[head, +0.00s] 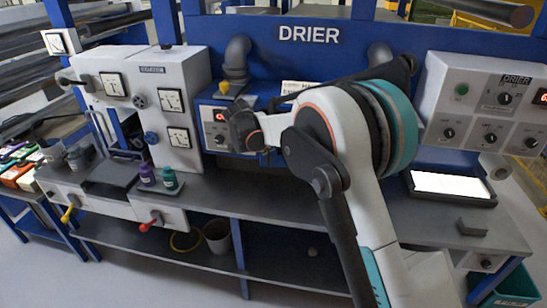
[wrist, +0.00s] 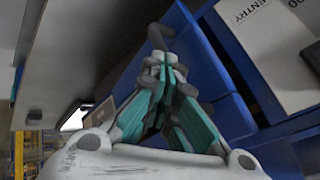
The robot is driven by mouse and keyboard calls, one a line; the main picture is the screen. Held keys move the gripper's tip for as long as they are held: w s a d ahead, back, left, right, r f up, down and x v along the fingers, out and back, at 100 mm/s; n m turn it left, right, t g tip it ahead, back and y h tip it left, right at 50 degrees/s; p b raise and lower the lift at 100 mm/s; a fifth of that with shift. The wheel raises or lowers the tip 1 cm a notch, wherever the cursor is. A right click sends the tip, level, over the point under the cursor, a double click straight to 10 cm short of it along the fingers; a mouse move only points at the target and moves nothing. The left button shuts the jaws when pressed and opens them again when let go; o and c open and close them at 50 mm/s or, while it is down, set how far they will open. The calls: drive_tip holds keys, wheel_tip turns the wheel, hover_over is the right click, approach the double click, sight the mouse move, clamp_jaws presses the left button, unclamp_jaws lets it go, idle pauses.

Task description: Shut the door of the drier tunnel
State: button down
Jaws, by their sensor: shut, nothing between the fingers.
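The blue drier housing (head: 300,50) with a white DRIER sign stands behind the bench. A blue box with a small grey panel (head: 214,128) is at its lower left. My arm hides much of the housing, and I cannot tell the door's position from the head view. My gripper (head: 243,125) is small and dark there, in front of this box. In the wrist view my gripper (wrist: 165,68) is shut and empty. Its tips are close to a dark bent bar (wrist: 160,35), perhaps a handle; contact is unclear. Blue panels (wrist: 215,85) lie beside and behind the fingers.
A grey cabinet (head: 175,70) with gauges stands left; its ENTRY lettering shows in the wrist view (wrist: 255,30). Purple (head: 147,176) and green (head: 169,180) bottles stand before it. A control box (head: 480,95) and lit panel (head: 452,184) are right. The bench front (head: 260,200) is clear.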

drive_tip(key=shift+m+h, duration=0.3)
drive_tip(key=shift+m, duration=0.2)
drive_tip(key=w, duration=0.2)
drive_tip(key=w+a, duration=0.1)
drive_tip(key=w, duration=0.2)
drive_tip(key=shift+w+a+r, duration=0.1)
drive_tip(key=shift+w+a, duration=0.1)
drive_tip(key=shift+w, duration=0.1)
drive_tip(key=shift+w, duration=0.1)
